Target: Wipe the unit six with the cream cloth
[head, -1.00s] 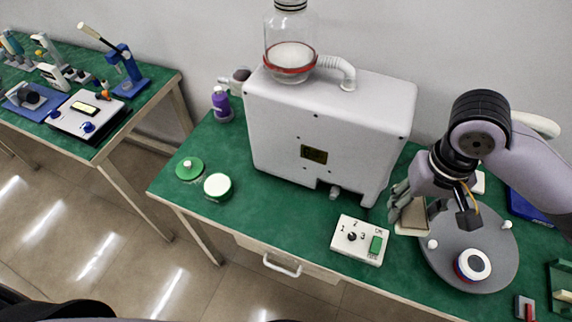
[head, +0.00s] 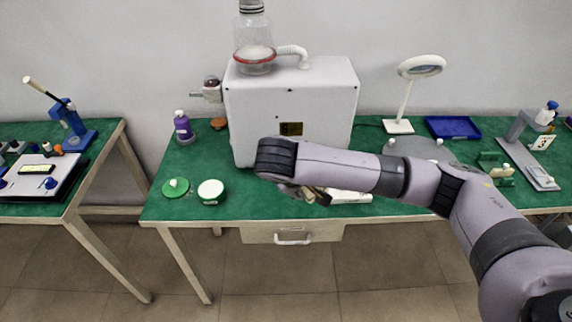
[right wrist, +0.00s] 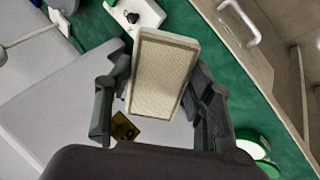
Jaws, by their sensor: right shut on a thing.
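The large white unit (head: 290,108) with a yellow label (head: 291,129) and a glass jar (head: 255,52) stands on the green table; I cannot read a number on it. My right gripper (head: 310,195) is in front of the unit's lower front, mostly hidden behind my forearm in the head view. In the right wrist view my right gripper (right wrist: 158,85) is shut on the cream cloth (right wrist: 162,72), which looks like a flat textured pad. The unit's front and label (right wrist: 124,127) show beyond it. I cannot tell whether the cloth touches the unit. My left gripper is not in view.
A white switch box (head: 350,196) is partly behind my right arm. A green-and-white tin (head: 210,191), a green lid (head: 175,187) and a purple bottle (head: 183,127) stand left of the unit. A magnifier lamp (head: 399,125) and blue tray (head: 453,127) are at right.

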